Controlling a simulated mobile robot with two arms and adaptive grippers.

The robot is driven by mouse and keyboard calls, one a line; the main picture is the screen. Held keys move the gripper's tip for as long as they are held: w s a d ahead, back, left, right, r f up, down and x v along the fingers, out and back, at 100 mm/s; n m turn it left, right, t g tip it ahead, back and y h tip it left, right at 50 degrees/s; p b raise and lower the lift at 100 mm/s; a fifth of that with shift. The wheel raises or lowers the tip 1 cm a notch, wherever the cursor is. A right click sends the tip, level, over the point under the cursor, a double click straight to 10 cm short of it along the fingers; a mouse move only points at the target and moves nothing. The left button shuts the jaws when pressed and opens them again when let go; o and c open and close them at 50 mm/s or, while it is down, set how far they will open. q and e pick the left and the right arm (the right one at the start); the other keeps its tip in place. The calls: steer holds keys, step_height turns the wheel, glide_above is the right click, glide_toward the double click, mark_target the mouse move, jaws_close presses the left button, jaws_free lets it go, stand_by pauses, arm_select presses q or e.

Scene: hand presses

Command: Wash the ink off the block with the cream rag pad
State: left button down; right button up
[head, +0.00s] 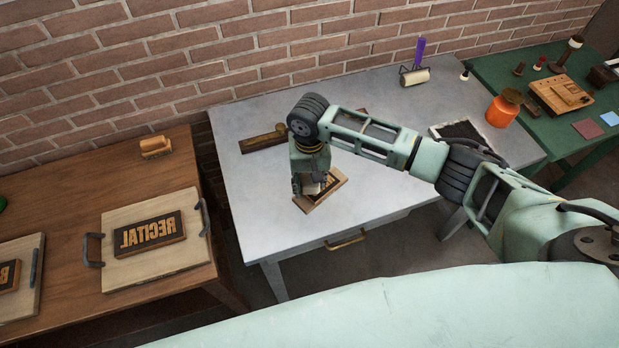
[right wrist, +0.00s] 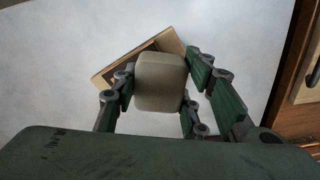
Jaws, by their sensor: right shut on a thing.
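The block (head: 332,186) lies on the grey table, turned at a slant, with a light wooden edge and a dark face that shows only in part. My right gripper (head: 311,186) is over its left part and covers some of its face. In the right wrist view the gripper (right wrist: 160,88) is shut on the cream rag pad (right wrist: 160,80), a rounded pale pad. The block (right wrist: 112,76) shows behind the pad there, and the pad hides its middle. I cannot tell whether the pad touches the block. My left gripper is not in view.
The grey table (head: 260,200) has clear room left and right of the block. A dark wooden piece (head: 262,139) lies behind it. A purple-handled roller (head: 415,75) and a black ink slab (head: 458,131) are farther back. A "RECITAL" block (head: 150,233) sits on a board on the brown table.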

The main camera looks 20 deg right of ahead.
steer(key=shift+r+p, duration=0.6)
steer(key=shift+r, duration=0.15)
steer(key=shift+r, duration=1.5)
